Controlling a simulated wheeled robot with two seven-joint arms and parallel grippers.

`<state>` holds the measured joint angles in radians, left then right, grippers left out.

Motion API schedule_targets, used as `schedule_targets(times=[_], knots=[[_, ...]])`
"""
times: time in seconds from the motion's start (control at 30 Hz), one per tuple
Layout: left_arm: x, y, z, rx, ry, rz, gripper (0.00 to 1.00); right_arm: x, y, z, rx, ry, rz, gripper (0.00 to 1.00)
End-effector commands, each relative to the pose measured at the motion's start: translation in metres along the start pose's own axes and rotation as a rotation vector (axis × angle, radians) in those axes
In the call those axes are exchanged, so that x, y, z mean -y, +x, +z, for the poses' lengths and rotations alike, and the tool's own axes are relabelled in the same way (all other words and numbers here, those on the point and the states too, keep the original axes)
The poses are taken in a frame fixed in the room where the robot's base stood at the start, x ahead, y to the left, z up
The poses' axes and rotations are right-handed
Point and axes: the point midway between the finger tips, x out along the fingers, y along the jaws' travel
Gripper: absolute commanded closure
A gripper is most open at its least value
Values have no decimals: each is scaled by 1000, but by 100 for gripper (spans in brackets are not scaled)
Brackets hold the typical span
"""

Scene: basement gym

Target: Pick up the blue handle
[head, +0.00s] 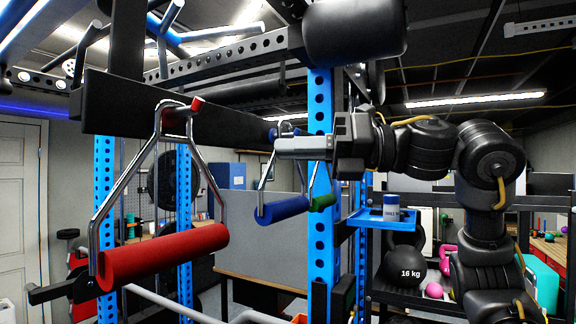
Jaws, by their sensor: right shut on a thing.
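The blue handle (284,210) hangs in the middle of the head view, a blue grip on a metal frame. It hangs below the black beam, close to the blue post. My right gripper (281,146) reaches in from the right and is shut on the top of the blue handle's metal frame. The fingers hide part of that top, so I cannot tell whether it still touches its hook. A larger red handle (164,255) hangs nearer on the left. My left gripper is not in view.
A perforated blue post (320,250) stands just right of the blue handle. A black beam (180,125) with hooks runs above the handles. A blue tray (378,222) holds a small container (391,207). A black kettlebell (404,268) sits on a rack at right.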

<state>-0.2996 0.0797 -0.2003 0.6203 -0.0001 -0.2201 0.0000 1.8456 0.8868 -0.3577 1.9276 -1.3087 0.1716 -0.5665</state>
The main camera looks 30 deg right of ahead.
Motion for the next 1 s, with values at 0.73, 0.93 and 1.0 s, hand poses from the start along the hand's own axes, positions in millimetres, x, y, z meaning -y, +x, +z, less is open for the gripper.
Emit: schedule_targets(times=[0.73,0.93,1.0], knots=[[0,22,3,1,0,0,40,-68,-110,36,4,-1,0,100],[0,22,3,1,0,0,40,-73,-117,38,2,-1,1,100],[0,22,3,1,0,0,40,-73,-118,38,2,-1,1,100]])
